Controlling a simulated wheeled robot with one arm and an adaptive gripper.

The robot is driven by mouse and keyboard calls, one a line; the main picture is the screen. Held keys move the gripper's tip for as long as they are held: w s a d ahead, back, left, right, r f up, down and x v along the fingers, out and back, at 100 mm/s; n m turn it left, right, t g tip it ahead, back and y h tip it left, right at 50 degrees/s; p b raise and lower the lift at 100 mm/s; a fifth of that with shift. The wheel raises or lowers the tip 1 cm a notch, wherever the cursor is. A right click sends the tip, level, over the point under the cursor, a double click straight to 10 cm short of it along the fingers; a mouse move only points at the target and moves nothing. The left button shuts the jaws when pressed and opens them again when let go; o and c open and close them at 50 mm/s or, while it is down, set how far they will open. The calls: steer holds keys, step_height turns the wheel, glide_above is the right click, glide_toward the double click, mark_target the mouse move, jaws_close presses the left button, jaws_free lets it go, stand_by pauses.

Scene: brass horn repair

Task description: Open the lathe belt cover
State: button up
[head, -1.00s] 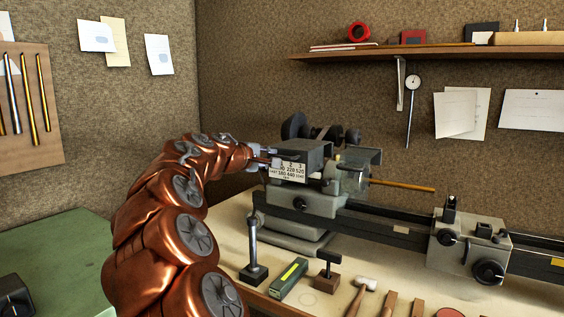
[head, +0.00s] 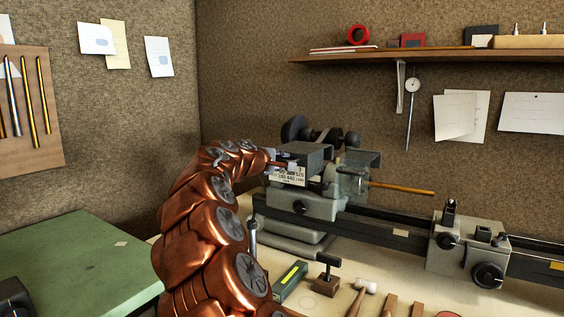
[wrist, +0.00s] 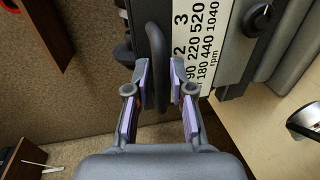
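The lathe belt cover (head: 308,150) is a dark grey box on the headstock, with a white rpm label (head: 287,177) on its front; it looks closed. In the wrist view, the label (wrist: 200,38) runs along the cover's face, and a dark curved handle-like bar (wrist: 156,45) stands beside it. My gripper (wrist: 160,82) has its two purple-padded fingers apart, with the bar's near end between or just beyond the tips. I cannot tell whether they touch it. In the head view my gripper (head: 282,163) is at the cover's left front, partly over the label.
The lathe's chuck (head: 347,180) holds a thin brass rod (head: 402,188) pointing right. Black pulleys (head: 295,128) stand behind the cover. Small tools, including a mallet (head: 363,290), lie on the bench in front. A shelf (head: 430,55) hangs above; a green table (head: 75,255) is at left.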

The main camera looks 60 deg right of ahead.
jaws_close()
steer(key=shift+r, duration=0.15)
stand_by(0.4)
